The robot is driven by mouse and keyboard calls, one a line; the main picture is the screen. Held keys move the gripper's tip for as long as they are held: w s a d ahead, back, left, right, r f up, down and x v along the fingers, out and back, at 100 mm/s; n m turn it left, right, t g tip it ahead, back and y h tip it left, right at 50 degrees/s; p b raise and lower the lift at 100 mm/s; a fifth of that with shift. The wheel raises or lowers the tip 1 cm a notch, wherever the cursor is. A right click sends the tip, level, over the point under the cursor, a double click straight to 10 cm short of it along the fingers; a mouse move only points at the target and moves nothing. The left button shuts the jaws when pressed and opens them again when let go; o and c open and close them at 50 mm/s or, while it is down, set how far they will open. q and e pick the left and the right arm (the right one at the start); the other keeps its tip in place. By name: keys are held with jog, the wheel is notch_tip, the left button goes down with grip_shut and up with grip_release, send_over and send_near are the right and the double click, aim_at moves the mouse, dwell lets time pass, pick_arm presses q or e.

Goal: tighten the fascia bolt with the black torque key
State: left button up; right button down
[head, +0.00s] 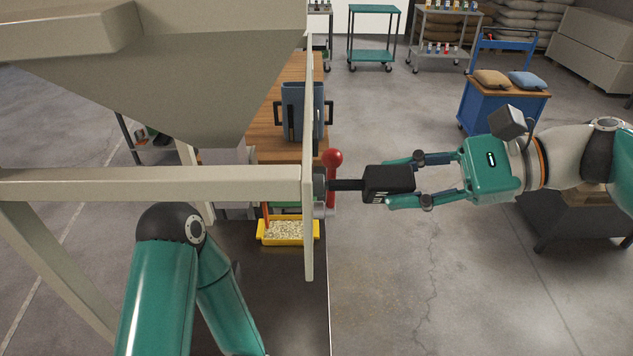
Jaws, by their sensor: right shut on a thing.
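The black torque key (376,178) is held level in my right gripper (389,183), which is shut on its block-shaped handle. Its thin dark shaft points left and reaches the grey, round fascia bolt (319,186). The bolt is on the right face of the pale fascia panel (309,245), which I see almost edge-on. The shaft tip meets the bolt in the picture, but I cannot tell how fully it is seated. My left arm shows at the lower left; its gripper is not in view.
A red-knobbed lever (332,158) stands close behind the key's shaft. A pale beam (150,184) and hopper (200,90) fill the left. A yellow tray (288,242) of pale granules and a blue container (294,110) are beyond the panel. Open floor lies below my right gripper.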

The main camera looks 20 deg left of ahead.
jog(key=shift+m, duration=0.3)
jog(key=shift+m+g+h, duration=0.3)
jog(key=shift+m+g, duration=0.3)
jog(key=shift+m, duration=0.3)
jog(key=shift+w+m+g+h, duration=0.1)
jog(key=shift+m+g+h, duration=0.2)
jog(key=shift+m+g, duration=0.6)
jog(key=shift+r, duration=0.1)
jog(key=shift+t, duration=0.3)
jog(key=shift+d, duration=0.1)
